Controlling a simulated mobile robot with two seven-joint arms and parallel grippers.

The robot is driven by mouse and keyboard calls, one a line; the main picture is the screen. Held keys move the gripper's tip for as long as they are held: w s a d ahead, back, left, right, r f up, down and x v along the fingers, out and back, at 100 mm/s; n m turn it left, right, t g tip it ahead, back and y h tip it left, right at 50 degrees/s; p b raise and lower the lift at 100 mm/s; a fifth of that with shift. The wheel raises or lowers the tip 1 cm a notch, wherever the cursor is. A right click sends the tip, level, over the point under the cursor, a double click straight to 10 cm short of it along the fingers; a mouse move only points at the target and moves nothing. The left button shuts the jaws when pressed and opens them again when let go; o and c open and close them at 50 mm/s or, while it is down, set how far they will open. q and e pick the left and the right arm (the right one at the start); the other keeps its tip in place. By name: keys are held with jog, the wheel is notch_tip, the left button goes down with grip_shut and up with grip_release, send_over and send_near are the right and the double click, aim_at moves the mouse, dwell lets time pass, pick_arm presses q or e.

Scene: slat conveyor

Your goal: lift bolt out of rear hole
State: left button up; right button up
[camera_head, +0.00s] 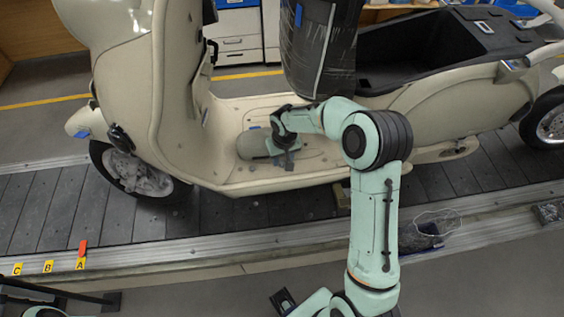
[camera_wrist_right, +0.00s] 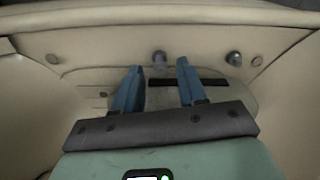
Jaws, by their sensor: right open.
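My right gripper (camera_head: 283,160) is over the footboard (camera_head: 232,182) of a cream scooter, with its fingers pointing down. In the right wrist view its two blue fingers (camera_wrist_right: 160,72) are apart, with nothing held between them. A grey bolt (camera_wrist_right: 159,58) shows just beyond the gap between the fingertips; I cannot tell how deep it sits in its hole. A second dark bolt (camera_wrist_right: 234,58) stands to the right of it. The bolts are too small to make out in the head view.
The scooter's front shield (camera_head: 180,90) rises to the left of my right gripper, and a dark wrapped seat part (camera_head: 320,45) is close behind my right arm. The slat conveyor (camera_head: 55,205) runs under the scooter. Yellow markers (camera_head: 48,267) labelled A, B and C are at front left.

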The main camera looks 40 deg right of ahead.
jog(key=shift+f, duration=0.25)
dwell(0.3)
grip_shut()
